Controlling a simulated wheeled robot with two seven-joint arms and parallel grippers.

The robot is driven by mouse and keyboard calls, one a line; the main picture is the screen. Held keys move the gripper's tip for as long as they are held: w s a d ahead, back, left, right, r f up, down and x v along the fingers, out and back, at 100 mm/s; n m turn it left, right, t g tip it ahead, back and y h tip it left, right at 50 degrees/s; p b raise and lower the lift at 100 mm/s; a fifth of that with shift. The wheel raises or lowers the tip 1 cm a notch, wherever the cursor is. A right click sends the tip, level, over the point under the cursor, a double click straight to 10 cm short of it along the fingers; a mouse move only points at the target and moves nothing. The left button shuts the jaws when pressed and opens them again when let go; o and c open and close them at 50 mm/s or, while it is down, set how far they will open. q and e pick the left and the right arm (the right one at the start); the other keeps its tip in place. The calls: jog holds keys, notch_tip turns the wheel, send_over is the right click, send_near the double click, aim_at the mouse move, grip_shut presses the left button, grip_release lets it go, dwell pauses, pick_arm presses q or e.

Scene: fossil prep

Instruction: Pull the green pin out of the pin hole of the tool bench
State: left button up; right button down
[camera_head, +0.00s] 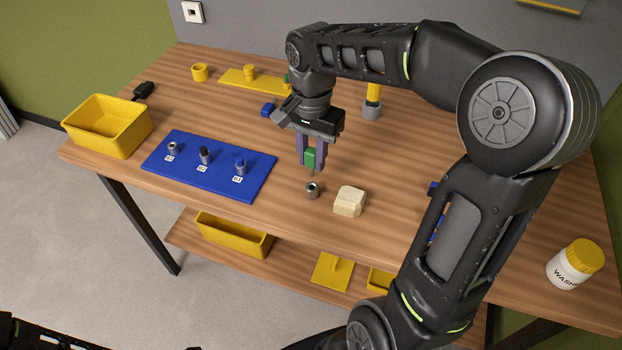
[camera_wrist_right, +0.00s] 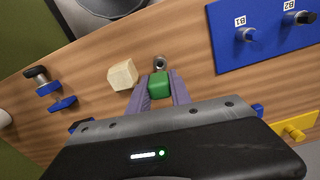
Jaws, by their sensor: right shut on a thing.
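The green pin (camera_head: 309,158) is between the fingers of my right gripper (camera_head: 312,163), which is shut on its green head. The pin's thin metal shank points down at a small grey metal socket (camera_head: 312,191) on the wooden bench. I cannot tell whether the shank's tip is still inside the socket or just above it. In the right wrist view, the green head (camera_wrist_right: 160,86) sits between the purple-grey fingers, with the socket (camera_wrist_right: 159,62) just beyond. My left gripper is not in view.
A cream block (camera_head: 349,201) stands close to the right of the socket. A blue board (camera_head: 215,183) with several metal posts lies to the left, with a yellow bin (camera_head: 107,126) beyond. A white jar with a yellow lid (camera_head: 574,264) stands far right. Bare wood lies in front.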

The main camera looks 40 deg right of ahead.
jog(key=shift+r+p, duration=1.65)
jog(key=shift+r, duration=0.75)
jog(key=shift+f, duration=0.15)
